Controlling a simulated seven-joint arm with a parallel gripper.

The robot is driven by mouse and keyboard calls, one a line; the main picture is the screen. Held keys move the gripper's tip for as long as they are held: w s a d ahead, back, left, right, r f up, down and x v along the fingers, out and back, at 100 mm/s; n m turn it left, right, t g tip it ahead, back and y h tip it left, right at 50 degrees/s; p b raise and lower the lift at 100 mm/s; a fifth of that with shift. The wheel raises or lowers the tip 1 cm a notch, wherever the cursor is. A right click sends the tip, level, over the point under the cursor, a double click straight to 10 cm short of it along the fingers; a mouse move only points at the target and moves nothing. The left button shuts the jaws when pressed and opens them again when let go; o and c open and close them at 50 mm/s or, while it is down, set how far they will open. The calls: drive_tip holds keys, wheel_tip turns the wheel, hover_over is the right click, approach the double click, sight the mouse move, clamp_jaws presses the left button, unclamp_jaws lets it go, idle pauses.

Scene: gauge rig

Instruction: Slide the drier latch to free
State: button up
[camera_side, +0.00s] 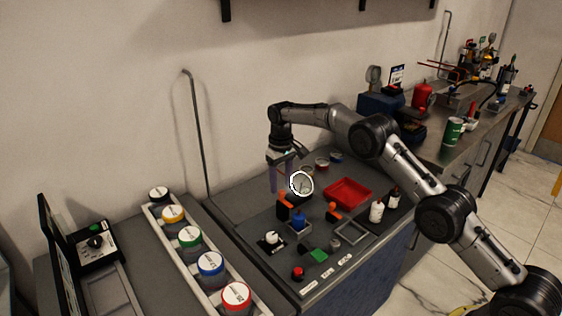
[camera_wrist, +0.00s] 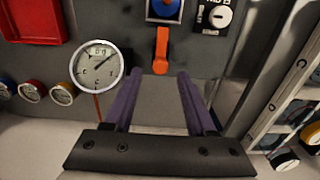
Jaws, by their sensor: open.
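An orange lever (camera_side: 285,200) stands on the dark panel beside the round gauge; no readable label shows whether it is the drier latch. In the wrist view the orange lever (camera_wrist: 161,50) is upright in the picture, just beyond the fingertips and roughly centred between them. A second orange piece (camera_side: 333,210) lies nearer the red tray. My gripper (camera_side: 281,186) points down with purple fingers, behind the first lever in the side view. In the wrist view my gripper (camera_wrist: 160,76) is open, with nothing between its fingers. Contact with the lever does not show.
A white-rimmed gauge (camera_wrist: 97,67) stands close left of the fingers in the wrist view. A blue knob (camera_side: 298,219), white knob (camera_side: 271,238), red tray (camera_side: 348,205) and small bottles (camera_side: 376,212) crowd the panel. A rack of coloured-lid jars (camera_side: 190,237) stands left.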

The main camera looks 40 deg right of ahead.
sight(281, 191)
wheel_tip(281, 191, up, 12)
drive_tip(key=shift+f, duration=0.15)
idle(0.3)
